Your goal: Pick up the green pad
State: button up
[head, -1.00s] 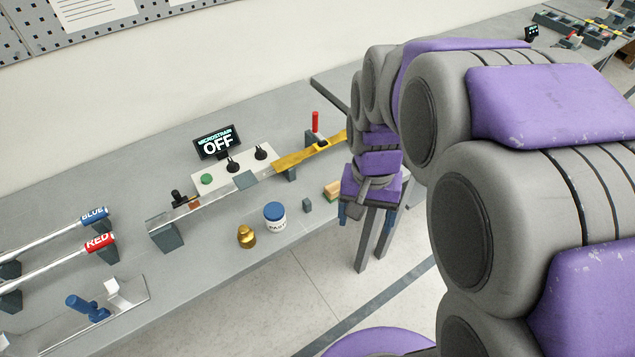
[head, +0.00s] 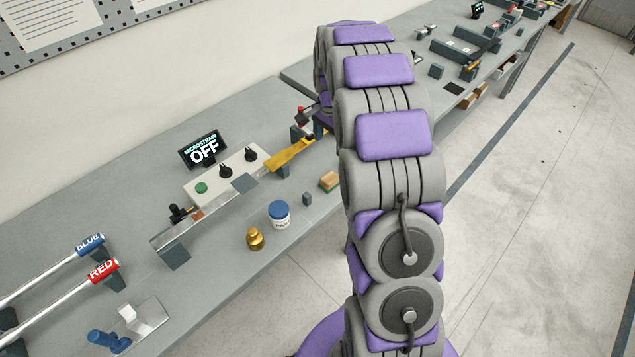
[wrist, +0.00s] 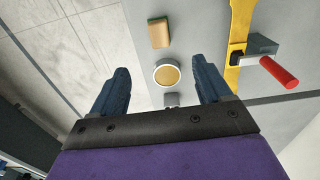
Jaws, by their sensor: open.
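A small block with a tan top and a green edge (wrist: 159,32) lies on the bench near its front edge; it is the only pad-like thing I see with green on it. It also shows in the head view (head: 328,181), just left of my arm. My gripper (wrist: 161,66) is open and empty, its two dark blue fingers spread apart in the wrist view. The block lies beyond the fingertips, apart from them. A round tin with a yellowish top (wrist: 167,75) shows between the fingers. In the head view my arm mostly hides my gripper.
A yellow bar (wrist: 236,45) and a clamp with a red handle (wrist: 279,72) lie right of my fingers. A small grey block (wrist: 171,99) is near the gripper base. The blue-lidded jar (head: 279,214) and brass weight (head: 255,238) stand left. Floor is beyond the bench edge.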

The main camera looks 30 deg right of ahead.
jog(key=d+f, duration=0.2)
jog(key=b, duration=0.2)
send_over(328, 177)
jog(key=f, duration=1)
jog(key=shift+s+a, duration=0.15)
jog(key=shift+a, duration=0.1)
jog(key=shift+d+f, duration=0.2)
jog(key=shift+d, duration=0.1)
jog(key=shift+d+f+b, duration=0.4)
jog(key=shift+d+f, duration=0.3)
jog(key=shift+d, duration=0.05)
jog(key=f, duration=0.1)
jog(key=f+b, duration=0.1)
jog(key=f, duration=0.1)
jog(key=shift+a+f, duration=0.25)
jog(key=shift+a, duration=0.1)
jog(key=shift+a+f, duration=0.2)
jog(key=shift+a, duration=0.15)
jog(key=shift+a+r, duration=0.15)
jog(key=shift+a, duration=0.2)
jog(key=shift+d, duration=0.95)
jog(key=c, duration=0.7)
jog(key=shift+a, duration=0.75)
jog(key=c, duration=0.5)
